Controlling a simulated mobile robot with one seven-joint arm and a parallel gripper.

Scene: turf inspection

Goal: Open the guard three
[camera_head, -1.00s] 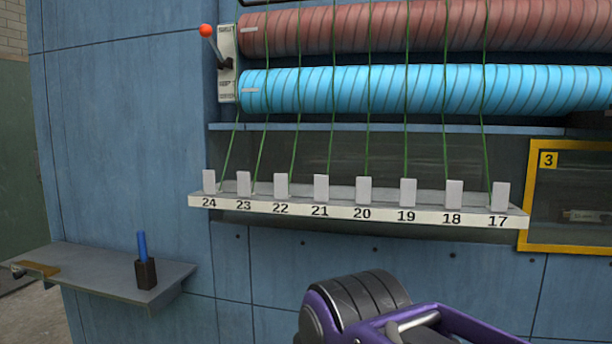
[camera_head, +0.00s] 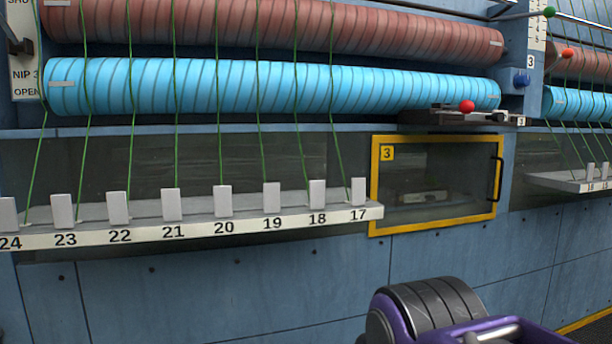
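Guard three is a transparent panel in a yellow frame (camera_head: 374,190) with a "3" label (camera_head: 387,153) at its upper left. It stands right of the numbered shelf and looks shut. A black upright handle (camera_head: 497,179) is on its right side. Something pale shows dimly behind the panel. A purple and black part of my arm (camera_head: 440,312) shows at the bottom, below the guard. My gripper's fingers are not in view.
A white-edged shelf (camera_head: 200,234) numbered 17 to 24 juts out left of the guard. Blue (camera_head: 270,88) and red (camera_head: 270,28) rollers with green strands lie above. A red-knobbed lever (camera_head: 467,106) sits above the guard. Another shelf (camera_head: 575,182) juts out at right.

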